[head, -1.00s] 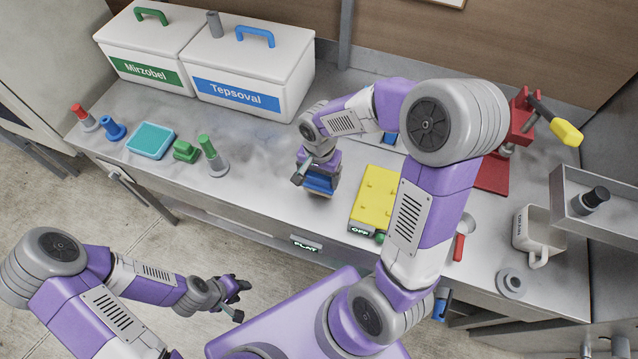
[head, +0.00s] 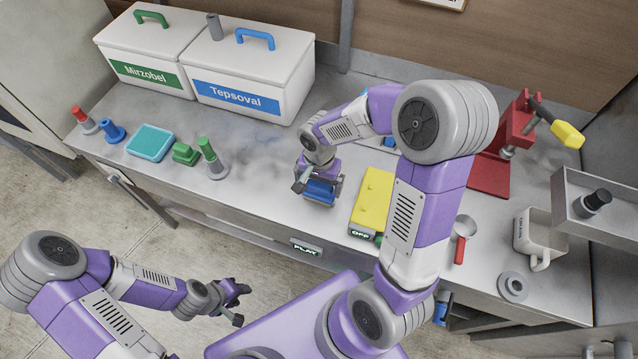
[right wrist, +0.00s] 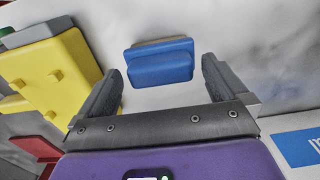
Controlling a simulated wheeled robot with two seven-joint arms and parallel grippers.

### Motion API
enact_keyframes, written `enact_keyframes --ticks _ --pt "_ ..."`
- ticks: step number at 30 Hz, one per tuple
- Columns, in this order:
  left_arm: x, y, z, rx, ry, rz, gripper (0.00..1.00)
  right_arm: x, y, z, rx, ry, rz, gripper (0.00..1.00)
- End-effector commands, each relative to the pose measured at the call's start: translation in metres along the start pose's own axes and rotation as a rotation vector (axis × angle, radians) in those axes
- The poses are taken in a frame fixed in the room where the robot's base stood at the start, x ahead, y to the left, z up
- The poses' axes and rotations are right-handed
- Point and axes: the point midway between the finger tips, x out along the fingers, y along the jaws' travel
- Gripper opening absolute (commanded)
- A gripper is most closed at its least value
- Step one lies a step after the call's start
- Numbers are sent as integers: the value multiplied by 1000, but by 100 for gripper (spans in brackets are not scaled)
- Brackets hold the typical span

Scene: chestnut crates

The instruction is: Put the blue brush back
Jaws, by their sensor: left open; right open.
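The blue brush (right wrist: 160,62) shows in the right wrist view, its blue top between and just beyond the tips of my right gripper (right wrist: 161,72). Both fingers stand apart from it, with a gap on each side. In the head view the blue brush (head: 320,192) is partly hidden beneath my right gripper (head: 318,180), on or just over the grey worktop. My right gripper is open. My left gripper (head: 238,304) is open and empty, in front of the worktop and over the floor.
A yellow block (head: 372,200) stands right of the brush. Green brush (head: 186,153), teal tray (head: 151,142) and stamps stand left. Two lidded white boxes (head: 265,75) are behind. A red press (head: 495,165), mug (head: 537,235) and red-handled tool (head: 463,240) are right. Worktop left of the brush is clear.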

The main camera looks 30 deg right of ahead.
Motion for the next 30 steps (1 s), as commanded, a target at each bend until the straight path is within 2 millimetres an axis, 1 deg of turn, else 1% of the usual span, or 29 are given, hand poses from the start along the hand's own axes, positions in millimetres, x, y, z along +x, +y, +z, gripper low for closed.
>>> enact_keyframes --ticks 1,9,12,15,20,30 --pt "-4 1 0 0 0 0 43 -11 -1 -1 -1 4 -5 100" --pt "-15 6 1 0 0 0 43 -70 -1 -1 0 5 -6 100" --pt "-18 7 1 0 0 0 43 -87 -1 0 -2 5 -5 100" --pt "-20 8 1 0 0 0 43 -99 -1 0 -1 3 -3 100" --pt "-21 8 1 0 0 0 43 -108 0 0 -1 2 -1 100" --pt "-21 8 1 0 0 0 43 -108 0 0 -1 2 -1 100"
